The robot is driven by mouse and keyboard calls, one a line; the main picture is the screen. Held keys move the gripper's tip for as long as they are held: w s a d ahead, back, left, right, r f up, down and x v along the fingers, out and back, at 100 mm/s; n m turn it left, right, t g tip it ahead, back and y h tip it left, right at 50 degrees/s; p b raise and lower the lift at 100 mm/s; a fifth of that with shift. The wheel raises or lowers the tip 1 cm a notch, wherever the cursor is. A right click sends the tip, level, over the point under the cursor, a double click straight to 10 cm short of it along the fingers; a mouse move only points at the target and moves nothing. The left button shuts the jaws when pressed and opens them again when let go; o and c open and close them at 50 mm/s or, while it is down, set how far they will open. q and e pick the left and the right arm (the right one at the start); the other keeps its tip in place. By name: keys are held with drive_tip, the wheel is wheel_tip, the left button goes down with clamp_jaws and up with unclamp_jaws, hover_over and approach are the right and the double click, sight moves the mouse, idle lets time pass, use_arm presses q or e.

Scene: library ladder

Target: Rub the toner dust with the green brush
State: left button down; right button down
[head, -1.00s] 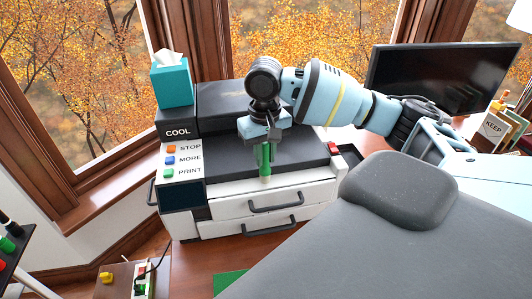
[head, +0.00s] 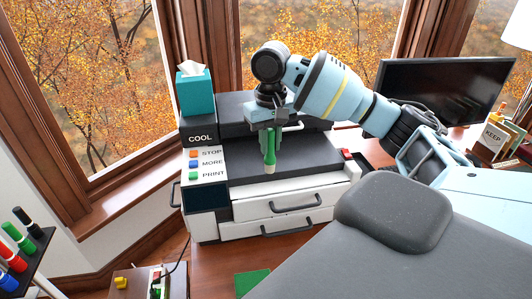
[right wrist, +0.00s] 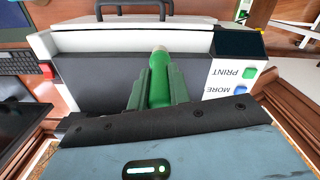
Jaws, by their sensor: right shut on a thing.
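The green brush (head: 270,152) is in my right gripper (head: 269,137), which is shut on it and points down. The brush hangs roughly upright over the dark flat top (head: 300,158) of the white printer. Whether its lower end touches that surface I cannot tell. In the right wrist view the green brush (right wrist: 160,66) sits between the two fingers of my right gripper (right wrist: 158,88), with the dark top (right wrist: 100,75) beyond it. I cannot make out any toner dust in either view. My left gripper is not in view.
The printer has STOP, MORE and PRINT buttons (head: 194,164) and two drawers with dark handles (head: 292,203). A teal tissue box (head: 194,92) stands at its back left. A monitor (head: 445,90) is at the right. A marker rack (head: 35,258) is at lower left.

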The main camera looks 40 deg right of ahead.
drive_tip(key=shift+r, duration=1.1)
drive_tip(key=shift+a+f, duration=0.25)
drive_tip(key=shift+f, duration=0.05)
drive_tip(key=s+a+f+n, duration=0.1)
drive_tip(key=s+a+f, duration=0.1)
drive_tip(key=a+f, duration=0.4)
drive_tip(key=s+a+f+n, duration=0.2)
drive_tip(key=a+f, duration=0.4)
drive_tip(key=a, duration=0.7)
drive_tip(key=shift+s, duration=0.85)
